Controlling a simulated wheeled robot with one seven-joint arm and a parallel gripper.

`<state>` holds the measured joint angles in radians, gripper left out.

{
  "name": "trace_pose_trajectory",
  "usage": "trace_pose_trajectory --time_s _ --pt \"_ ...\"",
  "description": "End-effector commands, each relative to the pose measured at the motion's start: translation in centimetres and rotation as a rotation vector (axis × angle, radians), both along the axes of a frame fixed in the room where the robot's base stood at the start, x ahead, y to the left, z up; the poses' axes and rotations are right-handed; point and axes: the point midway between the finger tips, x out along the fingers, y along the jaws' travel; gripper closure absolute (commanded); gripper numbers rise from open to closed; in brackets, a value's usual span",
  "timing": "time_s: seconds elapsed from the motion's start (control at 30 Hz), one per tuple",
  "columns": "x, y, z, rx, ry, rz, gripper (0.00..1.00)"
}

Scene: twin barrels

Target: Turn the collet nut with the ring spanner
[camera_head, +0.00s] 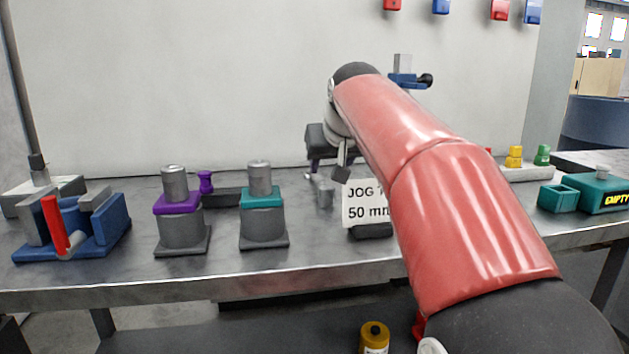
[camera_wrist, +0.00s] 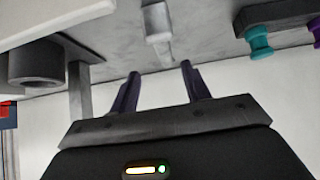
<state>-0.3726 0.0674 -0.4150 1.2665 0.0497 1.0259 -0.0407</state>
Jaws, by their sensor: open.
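Two grey barrels stand on the bench in the head view, one with a purple collar (camera_head: 178,203) and one with a teal collar (camera_head: 262,197). I cannot tell which part is the collet nut. No ring spanner can be picked out for certain; a red bar (camera_head: 55,222) with a grey rounded end leans at the blue fixture. My gripper (camera_head: 326,174) is open and empty above the back of the bench, right of the barrels. In the wrist view its dark fingers (camera_wrist: 158,75) are apart, with a small grey post (camera_wrist: 157,22) beyond them and nothing between them.
A blue fixture (camera_head: 113,222) stands at the far left. A white sign (camera_head: 358,205) stands near my gripper, partly hidden by my arm. Teal boxes (camera_head: 598,196) and yellow and green pieces are at the right. A dark bar with a teal knob (camera_wrist: 258,42) shows in the wrist view.

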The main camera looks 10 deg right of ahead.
Motion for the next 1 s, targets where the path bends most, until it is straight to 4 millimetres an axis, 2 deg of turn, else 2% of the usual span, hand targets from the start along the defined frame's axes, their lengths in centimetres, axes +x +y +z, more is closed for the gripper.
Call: trace_pose_trajectory --time_s 0.1,0.47,0.7,0.97,1.0 --pt "1.2 0.2 -0.6 0.007 0.004 0.001 0.53" --pt "3.6 0.3 -3.1 0.007 0.004 0.000 0.53" --pt "6.0 0.5 -5.7 0.006 0.004 -0.001 0.53" --pt "6.4 0.5 -6.0 0.008 0.002 0.000 0.53" --pt "6.4 0.5 -6.0 0.008 0.002 0.001 0.57"
